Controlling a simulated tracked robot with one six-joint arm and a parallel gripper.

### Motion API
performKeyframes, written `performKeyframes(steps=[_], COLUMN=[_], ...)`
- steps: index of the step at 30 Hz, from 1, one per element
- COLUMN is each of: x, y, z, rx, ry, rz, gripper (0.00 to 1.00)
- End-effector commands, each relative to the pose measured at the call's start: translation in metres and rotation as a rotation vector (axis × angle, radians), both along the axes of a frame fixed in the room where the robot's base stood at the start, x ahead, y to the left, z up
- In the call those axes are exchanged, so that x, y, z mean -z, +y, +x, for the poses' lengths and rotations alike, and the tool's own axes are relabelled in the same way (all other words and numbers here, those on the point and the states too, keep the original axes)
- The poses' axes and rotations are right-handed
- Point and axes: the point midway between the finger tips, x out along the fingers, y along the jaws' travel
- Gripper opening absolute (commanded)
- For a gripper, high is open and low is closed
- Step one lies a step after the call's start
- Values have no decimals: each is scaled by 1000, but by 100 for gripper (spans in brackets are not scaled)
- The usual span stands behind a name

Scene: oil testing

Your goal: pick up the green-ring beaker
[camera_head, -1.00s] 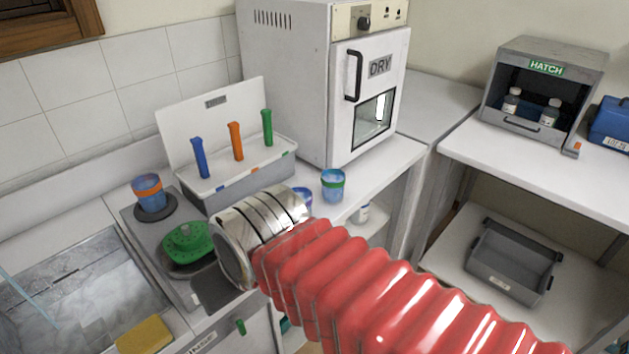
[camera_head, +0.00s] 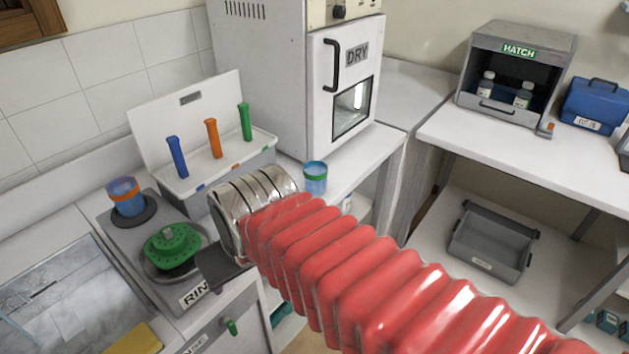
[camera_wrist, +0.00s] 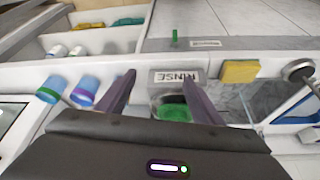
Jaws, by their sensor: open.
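The green-ring beaker (camera_head: 315,178) is blue with a green band at its rim and stands upright on the white counter in front of the dry oven. In the wrist view it (camera_wrist: 52,89) is at the left, outside my fingers. My gripper (camera_wrist: 160,90) is open, with its two dark fingers apart and nothing held between them. A purple-ring beaker (camera_wrist: 84,92) lies between the green-ring beaker and the left finger in that view. In the head view my silver wrist hides most of the gripper, which is left of the green-ring beaker.
An orange-ring beaker (camera_head: 125,196) stands on a round pad at the left. A green rinse fixture (camera_head: 172,246), the sink and a yellow sponge (camera_head: 135,341) are nearby. A box with coloured handles (camera_head: 225,158) stands behind my wrist. The dry oven (camera_head: 345,85) rises behind the beaker.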

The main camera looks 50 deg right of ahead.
Motion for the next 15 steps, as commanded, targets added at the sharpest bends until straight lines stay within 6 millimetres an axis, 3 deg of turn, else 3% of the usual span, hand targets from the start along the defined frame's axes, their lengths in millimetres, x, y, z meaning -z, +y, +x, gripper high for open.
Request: performKeyframes(steps=[5, 15], x=[25, 71], y=[-34, -76], z=[0, 4], rx=[159, 534], ry=[85, 189], rz=[60, 337], gripper=[73, 74])
